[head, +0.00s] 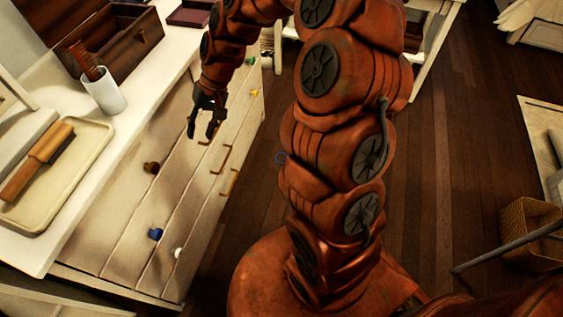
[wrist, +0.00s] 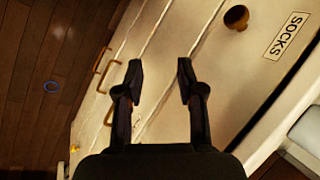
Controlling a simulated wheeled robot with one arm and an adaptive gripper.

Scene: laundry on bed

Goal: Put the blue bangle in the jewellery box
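My gripper (head: 201,130) is open and empty, pointing down beside the dresser's drawer fronts. In the wrist view the two fingers (wrist: 160,68) stand apart with nothing between them.
The white dresser (head: 120,180) has coloured knobs, handles and a drawer labelled SOCKS (wrist: 287,36). On top are a white cup (head: 103,95) with a brush and a tray (head: 85,165) with another brush. A wicker basket (head: 530,235) stands at right. Floor between is clear.

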